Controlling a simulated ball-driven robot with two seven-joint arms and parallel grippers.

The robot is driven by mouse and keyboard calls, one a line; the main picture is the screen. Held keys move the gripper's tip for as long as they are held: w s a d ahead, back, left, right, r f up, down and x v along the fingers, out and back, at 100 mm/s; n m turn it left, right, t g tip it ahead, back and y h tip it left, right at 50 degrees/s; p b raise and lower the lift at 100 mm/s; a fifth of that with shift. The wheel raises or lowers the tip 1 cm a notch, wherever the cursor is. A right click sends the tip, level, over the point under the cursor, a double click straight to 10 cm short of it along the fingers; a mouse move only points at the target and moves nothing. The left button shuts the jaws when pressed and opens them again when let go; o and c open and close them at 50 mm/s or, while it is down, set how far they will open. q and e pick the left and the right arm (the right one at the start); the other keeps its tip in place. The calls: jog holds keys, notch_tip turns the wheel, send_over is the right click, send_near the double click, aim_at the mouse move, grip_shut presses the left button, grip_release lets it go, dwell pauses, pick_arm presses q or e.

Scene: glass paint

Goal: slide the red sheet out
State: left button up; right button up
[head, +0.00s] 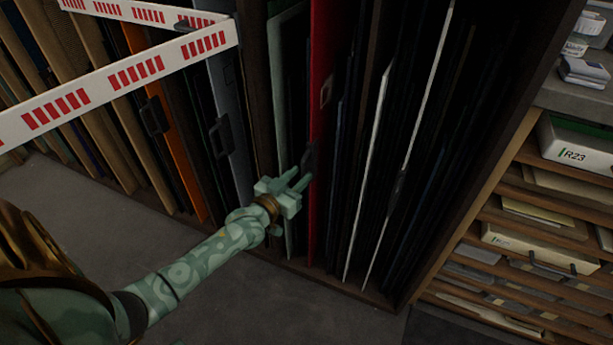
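The red sheet (322,90) stands upright on edge in the rack, between a pale green sheet and dark sheets to its right. A dark handle (309,158) is on its front edge, and a small pale label shows on its face. My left gripper (300,178) is at the lower front of the red sheet, just below and left of the handle. Its two fingers are apart with a gap between them, and nothing shows held. I cannot tell whether a fingertip touches the handle. My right gripper is out of view.
A white barrier with red stripes (130,72) crosses the upper left in front of the rack. An orange sheet (172,140) and a grey sheet (228,120) with handles stand left. Shelves with boxes (575,145) are at the right. The floor (280,315) in front is clear.

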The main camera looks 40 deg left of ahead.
pick_arm(q)
jog(key=shift+w+a+b, duration=0.1)
jog(key=shift+w+b, duration=0.2)
jog(key=shift+w, duration=0.95)
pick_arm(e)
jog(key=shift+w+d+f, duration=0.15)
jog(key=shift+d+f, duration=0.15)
